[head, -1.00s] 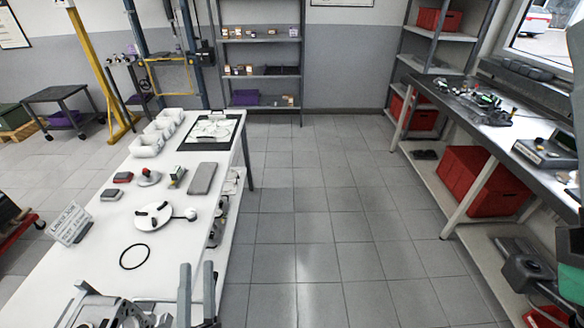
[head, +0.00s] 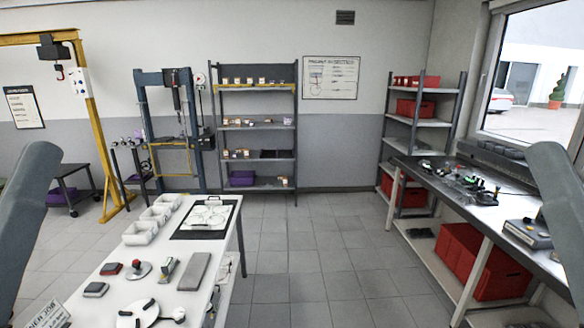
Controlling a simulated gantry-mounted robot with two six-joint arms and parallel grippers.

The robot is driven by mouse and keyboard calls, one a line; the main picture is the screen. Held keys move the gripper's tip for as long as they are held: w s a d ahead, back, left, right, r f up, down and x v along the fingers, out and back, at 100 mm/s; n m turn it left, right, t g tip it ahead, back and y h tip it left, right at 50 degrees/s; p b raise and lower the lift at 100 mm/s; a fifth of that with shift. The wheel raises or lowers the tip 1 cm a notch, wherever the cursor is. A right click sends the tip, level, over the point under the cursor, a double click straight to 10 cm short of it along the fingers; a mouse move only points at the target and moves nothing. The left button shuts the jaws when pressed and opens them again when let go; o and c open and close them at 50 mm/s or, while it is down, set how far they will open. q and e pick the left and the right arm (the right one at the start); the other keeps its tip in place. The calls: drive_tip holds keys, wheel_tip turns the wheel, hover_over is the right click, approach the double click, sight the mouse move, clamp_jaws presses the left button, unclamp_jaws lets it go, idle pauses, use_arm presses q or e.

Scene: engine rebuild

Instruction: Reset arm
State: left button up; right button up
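Grey links of my two arms rise at the left and right edges of the head view. Neither gripper shows; both are outside the picture, so their fingers and anything in them are hidden. The white workbench (head: 100,267) stands at the lower left. The near end of the bench is cut off.
A steel bench (head: 459,195) with tools runs along the right, with a red crate (head: 472,262) below. Shelves (head: 255,128) and a press frame (head: 140,130) stand at the back. The tiled floor (head: 310,265) between the benches is clear.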

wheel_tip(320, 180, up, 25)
drive_tip(key=p, duration=2.2)
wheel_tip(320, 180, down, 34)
drive_tip(key=b, duration=3.4)
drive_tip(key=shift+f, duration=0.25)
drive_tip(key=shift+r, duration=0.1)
